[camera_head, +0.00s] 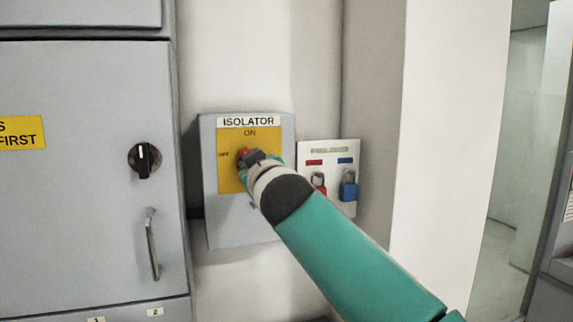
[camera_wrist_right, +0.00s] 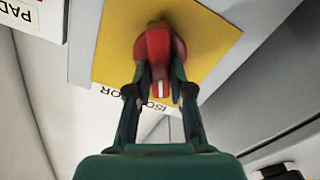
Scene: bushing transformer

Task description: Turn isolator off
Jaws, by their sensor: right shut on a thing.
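The grey isolator box (camera_head: 233,232) is on the wall in the middle of the head view. Its yellow plate (camera_head: 229,180) has ON at the top and OFF at the left. My right gripper (camera_head: 252,158) is at the red knob (camera_head: 243,152), which it mostly hides in the head view. In the right wrist view, my right gripper (camera_wrist_right: 158,68) is shut on the red knob (camera_wrist_right: 160,45), one finger on each side. The knob's white mark points down in that picture, towards the upside-down ISOLATOR label (camera_wrist_right: 128,98). My left gripper is not in view.
A grey cabinet (camera_head: 80,220) with a black rotary switch (camera_head: 145,160) and a handle (camera_head: 152,245) stands at the left. A padlock board (camera_head: 345,148) with a red padlock (camera_head: 319,183) and a blue padlock (camera_head: 348,187) is just right of the box.

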